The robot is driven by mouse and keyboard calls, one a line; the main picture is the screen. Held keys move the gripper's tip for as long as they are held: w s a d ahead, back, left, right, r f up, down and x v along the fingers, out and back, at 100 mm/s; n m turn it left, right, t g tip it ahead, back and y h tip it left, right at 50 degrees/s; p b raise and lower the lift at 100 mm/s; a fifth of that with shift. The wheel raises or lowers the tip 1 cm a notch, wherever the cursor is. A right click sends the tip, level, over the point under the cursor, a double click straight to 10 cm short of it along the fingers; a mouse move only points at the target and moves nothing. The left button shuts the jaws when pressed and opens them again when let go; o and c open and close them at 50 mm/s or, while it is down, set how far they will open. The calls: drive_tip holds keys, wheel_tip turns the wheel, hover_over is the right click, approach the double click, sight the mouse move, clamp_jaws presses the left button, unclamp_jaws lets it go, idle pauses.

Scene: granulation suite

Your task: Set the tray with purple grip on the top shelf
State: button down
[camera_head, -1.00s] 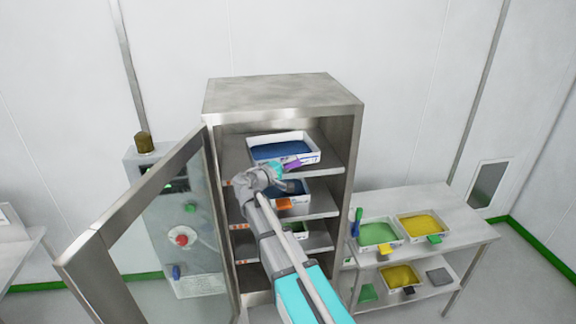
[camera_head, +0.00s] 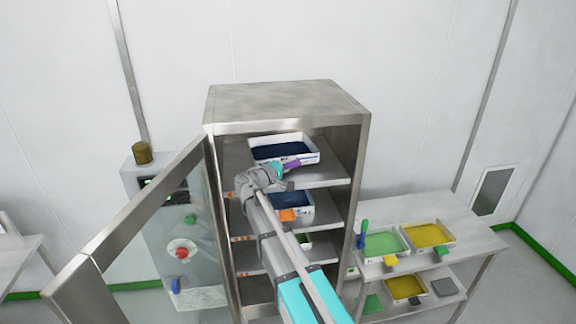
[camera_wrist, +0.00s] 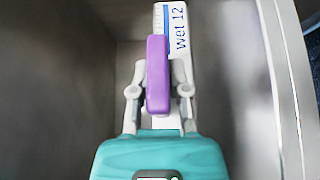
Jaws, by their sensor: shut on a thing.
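The tray with the purple grip (camera_head: 284,148) is white with dark blue contents and sits inside the cabinet at the top shelf (camera_head: 327,172). Whether its base rests on the shelf I cannot tell for sure. Its purple grip (camera_head: 292,165) faces the cabinet's open front. My gripper (camera_head: 280,169) is shut on the purple grip. In the wrist view the grip (camera_wrist: 158,75) stands between my two fingers (camera_wrist: 158,90), and a label reading "Wet 12" (camera_wrist: 180,30) shows on the tray's front wall. The tray's far side is hidden in the wrist view.
The steel cabinet (camera_head: 285,100) has its glass door (camera_head: 130,225) swung open to the left. A tray with an orange grip (camera_head: 288,214) is on the shelf below. A bench (camera_head: 440,208) at right holds green and yellow trays. A control box (camera_head: 185,240) stands behind the door.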

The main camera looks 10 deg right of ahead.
drive_tip(key=shift+w, duration=0.35)
drive_tip(key=shift+w+d+f+b, duration=0.15)
drive_tip(key=shift+d+f+b, duration=0.05)
drive_tip(key=shift+f+b, duration=0.15)
drive_tip(key=shift+d+f+b, duration=0.1)
drive_tip(key=shift+f+b, duration=0.2)
drive_tip(key=shift+a+f+b, duration=0.3)
drive_tip(key=shift+f+b, duration=0.1)
drive_tip(key=c, duration=0.5)
unclamp_jaws()
drive_tip(key=shift+c, duration=0.2)
drive_tip(key=shift+s, duration=0.2)
